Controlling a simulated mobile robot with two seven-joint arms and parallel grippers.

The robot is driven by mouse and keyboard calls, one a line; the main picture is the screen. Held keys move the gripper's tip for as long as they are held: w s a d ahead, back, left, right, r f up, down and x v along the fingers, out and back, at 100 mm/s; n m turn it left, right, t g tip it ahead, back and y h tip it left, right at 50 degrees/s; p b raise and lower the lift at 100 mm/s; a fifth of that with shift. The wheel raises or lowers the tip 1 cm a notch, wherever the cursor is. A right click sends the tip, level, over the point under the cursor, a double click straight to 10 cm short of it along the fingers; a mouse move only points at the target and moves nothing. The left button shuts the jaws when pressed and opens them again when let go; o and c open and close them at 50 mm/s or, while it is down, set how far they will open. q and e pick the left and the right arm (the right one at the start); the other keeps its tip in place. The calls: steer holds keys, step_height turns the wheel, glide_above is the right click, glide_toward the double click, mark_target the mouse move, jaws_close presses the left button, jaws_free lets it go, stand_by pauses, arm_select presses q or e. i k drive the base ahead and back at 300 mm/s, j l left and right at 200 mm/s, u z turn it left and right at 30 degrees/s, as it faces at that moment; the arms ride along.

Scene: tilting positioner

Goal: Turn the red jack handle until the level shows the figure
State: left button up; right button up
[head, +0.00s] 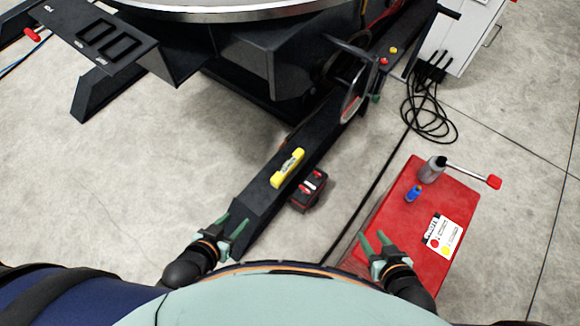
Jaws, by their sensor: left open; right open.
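A yellow level (287,168) lies along the top of a dark beam (262,196) of the positioner's base. Its reading is too small to tell. A small red and black block (309,188) sits on the floor against the beam's right side. A bar with a red knob (494,182) sticks out from a grey cylinder on the red box at right; I cannot tell whether this is the jack handle. Another red grip (32,34) shows at the far upper left. My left gripper (236,222) is open and empty at the beam's near end.
The red box (390,217) carries the grey cylinder (432,170), a blue item (414,193) and a label (443,237). The positioner's round table (225,14) overhangs at the top. Black cables (428,121) coil beside a white cabinet (462,38). Floor at left is clear.

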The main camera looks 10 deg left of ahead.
mark_target(304, 191)
steer(key=i+j, duration=0.2)
steer(key=i+j+z, duration=0.2)
steer(key=z, duration=0.55)
